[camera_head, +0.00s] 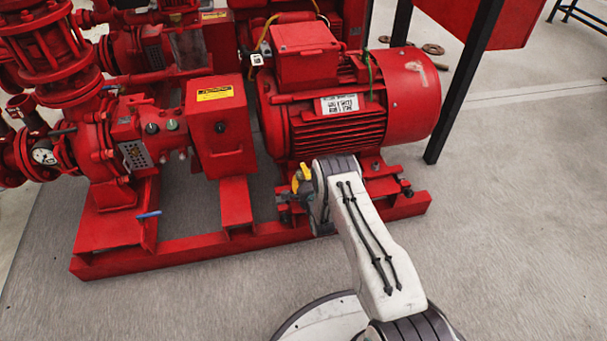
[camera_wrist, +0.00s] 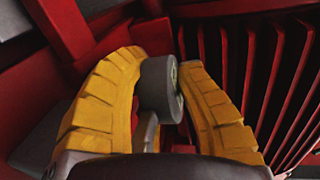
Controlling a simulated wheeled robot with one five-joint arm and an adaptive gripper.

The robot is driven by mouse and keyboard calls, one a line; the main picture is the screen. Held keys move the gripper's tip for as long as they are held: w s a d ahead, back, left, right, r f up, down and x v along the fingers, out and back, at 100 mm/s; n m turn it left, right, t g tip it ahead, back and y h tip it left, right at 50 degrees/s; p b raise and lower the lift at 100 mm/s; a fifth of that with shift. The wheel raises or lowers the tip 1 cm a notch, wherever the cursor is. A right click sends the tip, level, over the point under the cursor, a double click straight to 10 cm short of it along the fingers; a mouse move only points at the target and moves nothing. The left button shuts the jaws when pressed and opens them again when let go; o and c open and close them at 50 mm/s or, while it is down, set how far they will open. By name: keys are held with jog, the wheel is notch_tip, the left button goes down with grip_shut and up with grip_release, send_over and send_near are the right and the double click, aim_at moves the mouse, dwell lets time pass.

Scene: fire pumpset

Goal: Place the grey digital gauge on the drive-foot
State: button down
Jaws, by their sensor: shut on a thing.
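The grey digital gauge (camera_wrist: 160,90), a short dark grey cylinder, is between the two yellow fingers of my gripper (camera_wrist: 162,88) in the wrist view. The fingers are shut on it, and its face is turned to the right, seen nearly edge-on. In the head view my gripper (camera_head: 301,178) is low beside the near left side of the red motor (camera_head: 350,105). I cannot make out the gauge there. The red foot of the motor (camera_head: 383,186) shows partly, behind and right of my arm. I cannot tell whether the gauge touches any red surface.
The motor's cooling fins (camera_wrist: 270,75) are close to the right of my gripper. The red base frame (camera_head: 190,254) runs along the front. A red pump with a round dial (camera_head: 43,156) stands at the left. A black post (camera_head: 463,85) stands at the right. The concrete floor (camera_head: 520,220) is clear.

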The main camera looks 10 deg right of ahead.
jog(key=c, duration=0.9)
grip_release()
